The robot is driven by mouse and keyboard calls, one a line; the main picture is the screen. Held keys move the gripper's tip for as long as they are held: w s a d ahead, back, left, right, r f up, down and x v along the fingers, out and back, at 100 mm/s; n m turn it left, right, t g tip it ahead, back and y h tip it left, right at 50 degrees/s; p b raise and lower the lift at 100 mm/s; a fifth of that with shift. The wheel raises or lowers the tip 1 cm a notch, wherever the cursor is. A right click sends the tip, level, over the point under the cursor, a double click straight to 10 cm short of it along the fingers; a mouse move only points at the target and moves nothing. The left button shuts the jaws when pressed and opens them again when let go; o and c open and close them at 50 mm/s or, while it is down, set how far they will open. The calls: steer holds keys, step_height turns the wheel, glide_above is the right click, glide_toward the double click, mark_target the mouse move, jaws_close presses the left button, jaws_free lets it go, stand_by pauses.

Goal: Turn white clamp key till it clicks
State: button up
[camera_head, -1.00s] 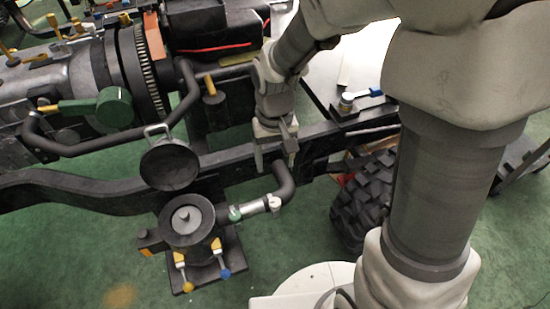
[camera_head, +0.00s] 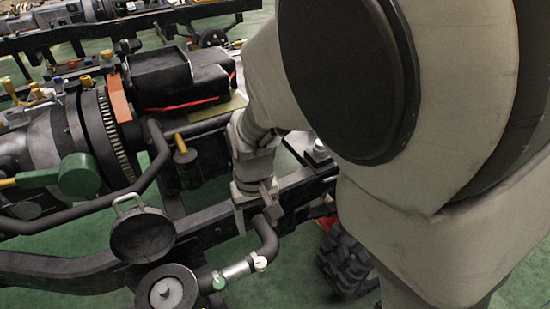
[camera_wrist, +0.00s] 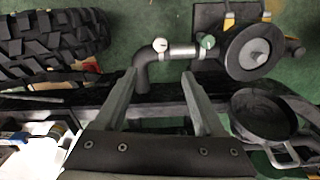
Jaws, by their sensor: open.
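The white clamp key (camera_wrist: 160,44) is a small round knob on the silver clamp sleeve (camera_wrist: 182,52) of a dark bent pipe (camera_wrist: 143,75). It also shows in the head view (camera_head: 260,263). A green key (camera_wrist: 208,41) sits at the sleeve's other end, also visible in the head view (camera_head: 219,283). In the wrist view the white key lies beyond the fingertips, roughly in line with the gap. In the head view my gripper (camera_head: 255,216) is above the pipe's bend, apart from the white key.
A dark round housing (camera_wrist: 252,52) joins the pipe, with an open round lid (camera_wrist: 263,114) beside it. A black chassis rail (camera_head: 210,228) runs beneath my gripper. A knobby tire (camera_head: 345,262) is to the right. Green floor is open around the pipe.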

mark_target(260, 262)
steer(key=shift+f, duration=0.1)
step_height(260, 262, down, 17)
steer(key=b, duration=0.7)
steer(key=shift+f+b, duration=0.1)
steer(key=shift+b, duration=0.25)
jaws_close()
